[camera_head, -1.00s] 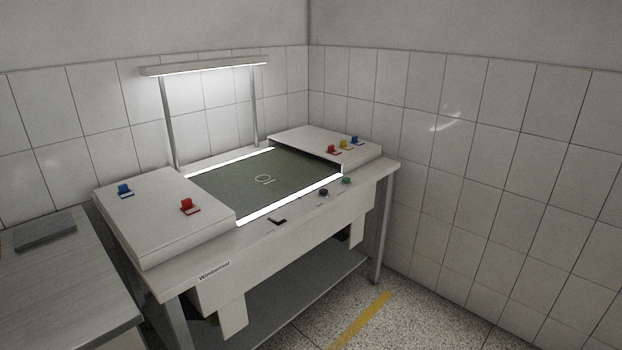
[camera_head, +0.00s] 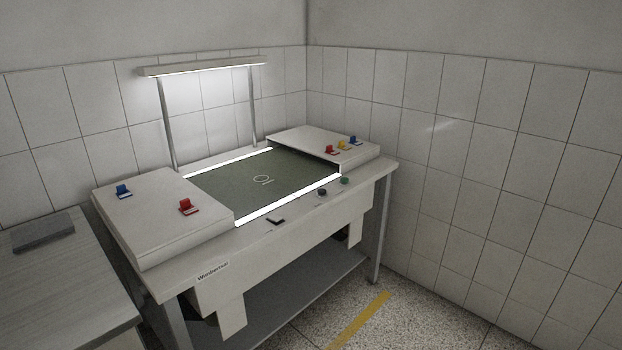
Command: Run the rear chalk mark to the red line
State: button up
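A dark green panel (camera_head: 225,187), edged by bright strips, lies in the middle of the white bench. A small pale mark (camera_head: 262,180) shows near its centre, like a little ring with a short stroke beside it. It is too small to read, and I cannot tell whether it is the rear chalk mark. I make out no red line; it may be hidden or too fine to see. My gripper is not in view.
A left cover (camera_head: 140,205) bears a blue clip (camera_head: 123,191) and a red clip (camera_head: 187,206). The right cover (camera_head: 300,140) bears red, yellow and blue clips. A black switch (camera_head: 276,221), a dark blue knob (camera_head: 322,192) and a green knob (camera_head: 345,180) line the front edge.

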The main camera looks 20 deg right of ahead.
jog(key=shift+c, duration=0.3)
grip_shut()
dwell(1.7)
